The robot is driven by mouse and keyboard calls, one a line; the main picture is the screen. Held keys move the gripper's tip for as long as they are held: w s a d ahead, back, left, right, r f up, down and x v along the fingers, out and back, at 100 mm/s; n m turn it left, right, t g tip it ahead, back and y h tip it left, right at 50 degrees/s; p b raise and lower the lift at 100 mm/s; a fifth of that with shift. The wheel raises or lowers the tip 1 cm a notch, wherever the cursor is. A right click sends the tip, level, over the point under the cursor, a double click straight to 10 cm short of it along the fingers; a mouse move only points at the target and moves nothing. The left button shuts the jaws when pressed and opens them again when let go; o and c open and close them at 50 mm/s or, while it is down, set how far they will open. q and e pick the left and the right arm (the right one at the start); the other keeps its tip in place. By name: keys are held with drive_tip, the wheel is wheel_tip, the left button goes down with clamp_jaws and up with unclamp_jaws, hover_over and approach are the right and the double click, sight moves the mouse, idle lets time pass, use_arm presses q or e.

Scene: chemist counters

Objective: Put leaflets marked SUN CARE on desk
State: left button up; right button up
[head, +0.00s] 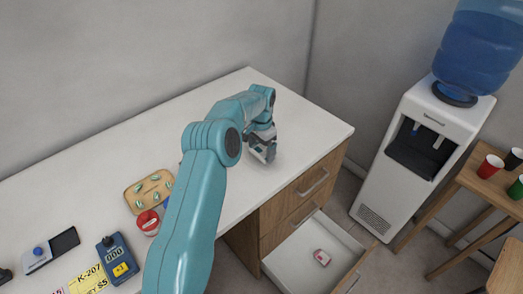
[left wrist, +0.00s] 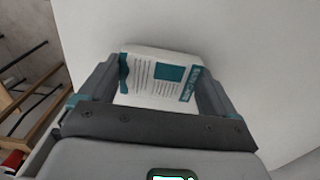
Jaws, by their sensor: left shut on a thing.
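My left gripper (head: 265,152) is shut on a small white and teal stack of leaflets (left wrist: 158,76), low over the right part of the white desk top (head: 310,133). In the left wrist view the leaflets sit between both fingers of the gripper (left wrist: 160,90). Printed lines, a teal block and a teal strip with lettering show; the lettering is too small to read surely. The leaflets are at or just above the desk; I cannot tell if they touch it. My right gripper is not in view.
An open drawer (head: 290,262) below the desk holds a small red and white item (head: 322,257). A pill tray (head: 148,190), a red-topped tub (head: 147,221) and a blue counter device (head: 118,260) stand at left. A water cooler (head: 408,158) and a wooden table with cups (head: 480,183) are at right.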

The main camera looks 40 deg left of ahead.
sight(261, 151)
use_arm(q)
drive_tip(key=shift+a+f, duration=0.1)
drive_tip(key=shift+f, duration=0.75)
drive_tip(key=shift+s+r, duration=0.2)
drive_tip(key=shift+w+f, duration=0.1)
drive_tip(key=shift+f, duration=0.05)
drive_tip(key=o, duration=0.7)
drive_tip(key=shift+w+f, duration=0.1)
drive_tip(key=shift+f, duration=0.15)
drive_tip(key=shift+c, duration=0.2)
drive_tip(key=shift+o, duration=0.6)
drive_tip(key=shift+r, duration=0.8)
wheel_tip(261, 151, up, 11)
drive_tip(key=b, duration=0.1)
